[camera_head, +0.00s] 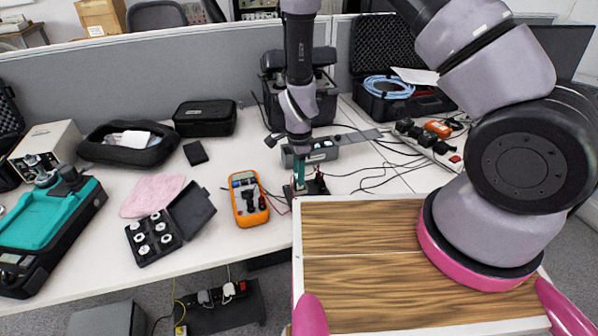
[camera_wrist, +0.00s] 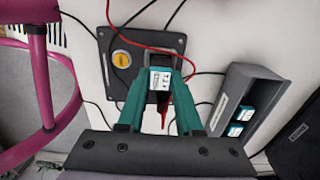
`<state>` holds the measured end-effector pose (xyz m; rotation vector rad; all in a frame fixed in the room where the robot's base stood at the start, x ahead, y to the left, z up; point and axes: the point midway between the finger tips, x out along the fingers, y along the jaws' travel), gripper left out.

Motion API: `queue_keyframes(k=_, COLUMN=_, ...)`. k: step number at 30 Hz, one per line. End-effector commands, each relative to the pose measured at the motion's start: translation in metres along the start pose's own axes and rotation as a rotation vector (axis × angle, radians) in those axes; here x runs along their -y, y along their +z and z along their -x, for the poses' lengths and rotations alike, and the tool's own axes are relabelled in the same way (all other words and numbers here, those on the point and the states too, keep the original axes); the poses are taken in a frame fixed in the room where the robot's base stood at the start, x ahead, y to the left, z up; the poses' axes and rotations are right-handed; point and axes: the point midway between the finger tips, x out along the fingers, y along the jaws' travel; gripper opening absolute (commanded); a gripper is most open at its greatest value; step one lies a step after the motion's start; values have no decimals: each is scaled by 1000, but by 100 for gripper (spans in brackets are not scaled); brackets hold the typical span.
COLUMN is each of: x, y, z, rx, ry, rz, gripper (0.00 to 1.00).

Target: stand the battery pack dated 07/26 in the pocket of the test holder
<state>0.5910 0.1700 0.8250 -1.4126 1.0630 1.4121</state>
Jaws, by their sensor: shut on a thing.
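My gripper (camera_wrist: 160,95) has green fingers and is shut on a battery pack (camera_wrist: 160,80) with a white label. The print on the label is too small to read a date. In the wrist view the pack is over the black test holder (camera_wrist: 113,75), which has a round yellow disc and a red pointed part. I cannot tell whether the pack is in the pocket or above it; the fingers hide part of it. In the head view my gripper (camera_head: 299,172) points down at the holder (camera_head: 318,187).
Red and black cables run around the holder. An orange multimeter (camera_head: 248,198) is left of it in the head view. A wooden board (camera_head: 370,280) lies in front.

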Motion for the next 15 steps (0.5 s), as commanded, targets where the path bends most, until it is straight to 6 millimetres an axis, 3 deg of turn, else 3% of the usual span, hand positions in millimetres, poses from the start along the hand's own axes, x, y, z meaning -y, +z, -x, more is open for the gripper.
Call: queue_keyframes(k=15, x=0, y=0, z=-8, rx=1, ry=0, rz=0, gripper=0)
